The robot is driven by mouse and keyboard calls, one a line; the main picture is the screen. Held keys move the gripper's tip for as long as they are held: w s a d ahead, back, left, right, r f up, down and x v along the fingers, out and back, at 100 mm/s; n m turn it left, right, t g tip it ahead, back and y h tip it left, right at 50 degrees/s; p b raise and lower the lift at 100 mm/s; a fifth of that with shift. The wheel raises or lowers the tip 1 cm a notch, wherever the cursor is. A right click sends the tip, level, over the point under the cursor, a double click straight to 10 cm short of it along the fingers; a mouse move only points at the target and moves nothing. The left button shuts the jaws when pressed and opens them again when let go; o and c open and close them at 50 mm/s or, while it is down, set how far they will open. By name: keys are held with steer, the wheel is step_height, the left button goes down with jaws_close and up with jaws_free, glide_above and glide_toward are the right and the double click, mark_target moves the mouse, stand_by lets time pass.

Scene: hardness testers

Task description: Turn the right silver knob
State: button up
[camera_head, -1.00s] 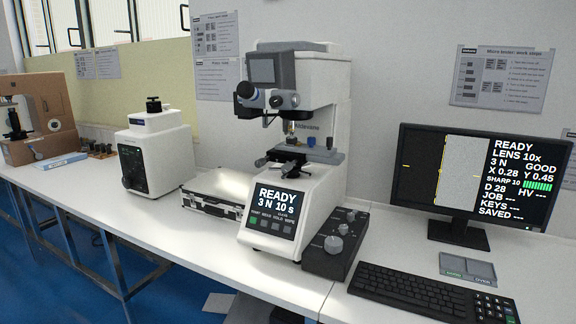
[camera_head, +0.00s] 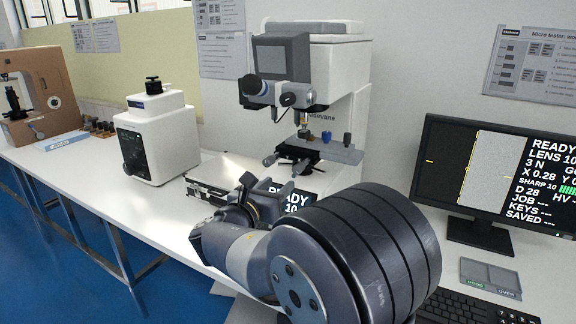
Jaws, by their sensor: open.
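The white hardness tester (camera_head: 330,90) stands on the bench in the middle of the view. The control box with silver knobs that stood at its right foot is hidden now behind my arm, so I cannot see the right knob. My arm's large dark joint and grey links fill the lower middle. A smaller dark part of my arm overlaps the tester's lit screen (camera_head: 291,197), which shows only in part. I cannot make out my gripper's fingers in this view.
The stage (camera_head: 335,151) and its handles jut from the tester just above my arm. A monitor (camera_head: 490,185), keyboard (camera_head: 470,308) and small grey tray (camera_head: 490,275) are at the right. A silver case (camera_head: 207,178) and a second white tester (camera_head: 155,135) are at the left.

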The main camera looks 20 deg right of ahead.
mark_target(296, 171)
steer(key=p+x, duration=0.1)
steer(key=x, duration=0.9)
steer(key=shift+d, duration=0.25)
jaws_close()
steer(key=shift+f+m+b, duration=0.3)
steer(key=shift+m+b, duration=0.4)
steer(key=shift+b, duration=0.45)
steer(key=shift+r+m+b, duration=0.2)
steer(key=shift+m+b, duration=0.6)
jaws_free()
